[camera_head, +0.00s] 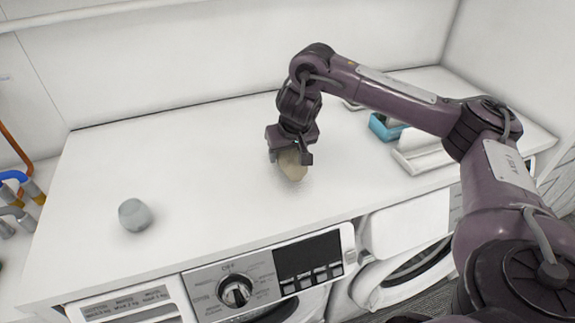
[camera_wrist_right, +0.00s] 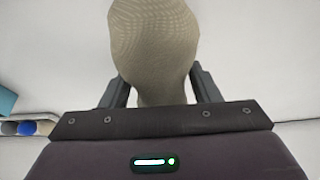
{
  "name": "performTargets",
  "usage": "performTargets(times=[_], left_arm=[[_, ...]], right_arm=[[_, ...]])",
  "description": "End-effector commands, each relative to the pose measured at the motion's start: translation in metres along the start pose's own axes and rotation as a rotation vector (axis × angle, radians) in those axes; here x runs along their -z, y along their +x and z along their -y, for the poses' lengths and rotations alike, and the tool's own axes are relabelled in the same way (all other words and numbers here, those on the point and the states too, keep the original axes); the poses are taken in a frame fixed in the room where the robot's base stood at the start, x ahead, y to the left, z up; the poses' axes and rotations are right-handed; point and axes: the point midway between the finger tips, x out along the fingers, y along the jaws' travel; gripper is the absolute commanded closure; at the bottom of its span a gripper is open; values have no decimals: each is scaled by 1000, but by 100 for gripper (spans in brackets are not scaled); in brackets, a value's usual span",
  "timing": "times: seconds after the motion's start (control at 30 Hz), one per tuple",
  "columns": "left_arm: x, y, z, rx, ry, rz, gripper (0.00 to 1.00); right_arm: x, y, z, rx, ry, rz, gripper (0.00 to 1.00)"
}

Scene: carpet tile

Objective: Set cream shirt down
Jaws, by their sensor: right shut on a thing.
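The cream shirt (camera_head: 292,165) is a small beige bundle under my right gripper (camera_head: 290,157), over the middle of the white counter. My right gripper points down and is shut on it. In the right wrist view the shirt (camera_wrist_right: 155,50) is a bunched, finely patterned cloth between the two dark fingers of my right gripper (camera_wrist_right: 160,88). The shirt's lower end is at or very close to the counter top; I cannot tell whether it touches. Its upper part is hidden by the gripper. My left gripper is not in view.
A grey-green rounded item (camera_head: 134,215) lies on the counter (camera_head: 190,160) at the left. A blue box (camera_head: 385,127) and a white tray (camera_head: 422,150) stand at the right. Washing machines with a control panel (camera_head: 265,279) are below the front edge. The counter between is clear.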

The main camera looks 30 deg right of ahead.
Motion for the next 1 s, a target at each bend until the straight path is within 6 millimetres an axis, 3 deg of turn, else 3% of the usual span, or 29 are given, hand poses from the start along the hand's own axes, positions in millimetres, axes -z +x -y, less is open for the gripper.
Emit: performTargets(times=[0.03, 0.17, 0.57, 0.6, 0.7, 0.77, 1.0], left_arm=[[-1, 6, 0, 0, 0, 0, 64], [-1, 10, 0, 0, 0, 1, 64], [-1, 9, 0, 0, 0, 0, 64], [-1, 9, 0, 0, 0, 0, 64], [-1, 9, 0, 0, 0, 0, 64], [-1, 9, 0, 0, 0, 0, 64], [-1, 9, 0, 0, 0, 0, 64]], right_arm=[[-6, 12, 0, -1, 0, 4, 74], [-10, 24, 0, 1, 1, 2, 74], [-12, 28, 0, 0, 0, 2, 74], [-12, 28, 0, -1, -1, 2, 43], [-12, 28, 0, -1, -1, 2, 29], [-12, 28, 0, -1, -1, 2, 22], [-12, 28, 0, 0, 0, 2, 22]])
